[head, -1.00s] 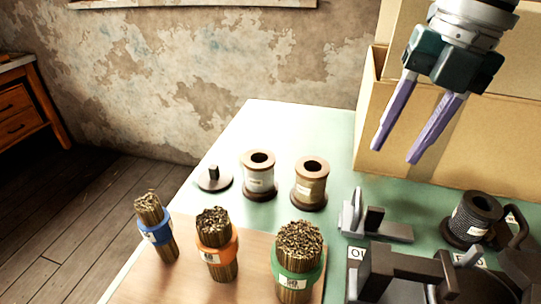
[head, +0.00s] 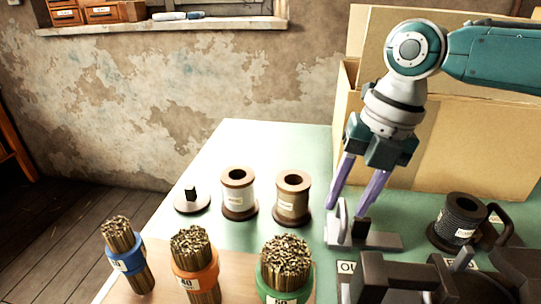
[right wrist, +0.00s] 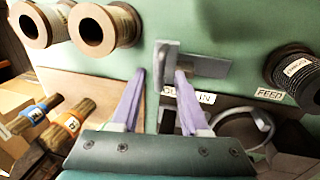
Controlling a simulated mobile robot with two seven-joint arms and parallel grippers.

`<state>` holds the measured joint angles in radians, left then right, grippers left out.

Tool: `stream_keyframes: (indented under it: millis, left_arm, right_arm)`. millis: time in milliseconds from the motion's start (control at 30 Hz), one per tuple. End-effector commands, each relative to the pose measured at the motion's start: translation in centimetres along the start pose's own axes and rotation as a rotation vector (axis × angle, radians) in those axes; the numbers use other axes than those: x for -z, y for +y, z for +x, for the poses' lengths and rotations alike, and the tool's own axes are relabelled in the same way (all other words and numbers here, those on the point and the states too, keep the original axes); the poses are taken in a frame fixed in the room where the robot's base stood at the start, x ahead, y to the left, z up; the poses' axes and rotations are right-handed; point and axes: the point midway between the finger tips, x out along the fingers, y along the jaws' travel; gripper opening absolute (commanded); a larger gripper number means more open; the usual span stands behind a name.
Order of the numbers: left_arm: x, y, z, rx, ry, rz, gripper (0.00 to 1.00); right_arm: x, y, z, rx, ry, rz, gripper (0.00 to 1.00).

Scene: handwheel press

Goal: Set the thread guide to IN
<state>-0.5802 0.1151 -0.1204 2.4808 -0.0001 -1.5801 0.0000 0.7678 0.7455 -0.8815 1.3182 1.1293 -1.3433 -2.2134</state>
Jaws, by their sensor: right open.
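The thread guide is a grey metal piece (head: 338,226) with an upright plate at the left end of a flat grey base, beside a dark block. A partly covered label starting "OU" (head: 346,267) lies in front of it. My left gripper is not in view.
Two thread spools (head: 239,195) and a small dark disc with a peg (head: 192,201) stand left. Banded bundles (head: 195,265) stand in front. A dark spool (head: 457,222) and dark machine parts (head: 400,278) lie right and front. A large cardboard box (head: 440,140) stands behind.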

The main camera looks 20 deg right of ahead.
Motion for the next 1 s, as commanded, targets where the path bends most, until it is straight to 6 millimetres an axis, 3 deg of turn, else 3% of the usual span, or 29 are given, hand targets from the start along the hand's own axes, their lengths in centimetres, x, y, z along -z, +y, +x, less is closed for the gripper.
stream_keyframes:
  millis: [167,533,1000]
  left_arm:
    - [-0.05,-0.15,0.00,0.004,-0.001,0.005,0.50]
    - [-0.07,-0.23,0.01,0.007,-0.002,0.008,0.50]
    - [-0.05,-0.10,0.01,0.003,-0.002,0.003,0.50]
  right_arm:
    - [0.02,0.00,-0.01,0.000,0.000,0.000,0.42]
    - [0.02,-0.01,-0.04,0.000,0.001,0.000,0.01]
    - [0.01,0.00,-0.05,0.000,0.001,0.000,0.00]
